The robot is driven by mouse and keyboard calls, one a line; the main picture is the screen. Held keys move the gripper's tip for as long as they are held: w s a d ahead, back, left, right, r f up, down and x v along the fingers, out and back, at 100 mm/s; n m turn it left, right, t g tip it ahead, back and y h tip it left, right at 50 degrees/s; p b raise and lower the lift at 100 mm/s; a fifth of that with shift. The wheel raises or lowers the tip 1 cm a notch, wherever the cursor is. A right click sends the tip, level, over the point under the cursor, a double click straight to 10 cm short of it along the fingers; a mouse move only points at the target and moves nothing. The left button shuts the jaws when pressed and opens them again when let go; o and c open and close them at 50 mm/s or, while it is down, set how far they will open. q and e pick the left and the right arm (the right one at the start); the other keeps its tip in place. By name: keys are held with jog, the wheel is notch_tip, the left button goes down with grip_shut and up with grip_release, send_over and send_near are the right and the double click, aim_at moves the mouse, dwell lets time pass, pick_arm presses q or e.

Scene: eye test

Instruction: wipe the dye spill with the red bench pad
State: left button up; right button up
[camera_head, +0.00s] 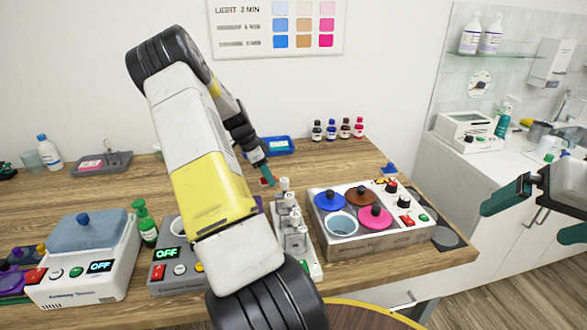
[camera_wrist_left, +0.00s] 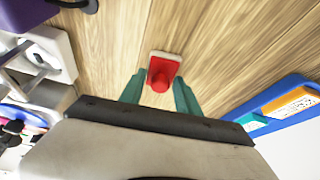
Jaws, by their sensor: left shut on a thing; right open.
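The red bench pad (camera_wrist_left: 164,66) has a red knob and a pale edge. In the left wrist view it is between the teal fingertips of my left gripper (camera_wrist_left: 159,92), which is shut on it. In the head view my left gripper (camera_head: 264,172) is low over the wooden bench, behind the white rack, with a bit of red at its tips. I cannot tell whether the pad touches the bench. My right gripper (camera_head: 530,215) is open and empty at the right, away from the bench. I cannot make out the dye spill; my left arm hides part of the bench.
A white rack (camera_head: 308,266) and a box with coloured lids (camera_head: 385,238) stand right of my left arm. A blue tray (camera_head: 290,150) and several small bottles (camera_head: 331,130) are behind. Two OFF-display devices, one a white-based unit (camera_head: 70,290), stand left. Bare wood shows at left (camera_head: 95,190).

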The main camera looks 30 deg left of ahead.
pick_arm(q)
jog(key=shift+r, duration=3)
jog(key=shift+r, duration=0.1)
jog(key=shift+r, duration=1.4)
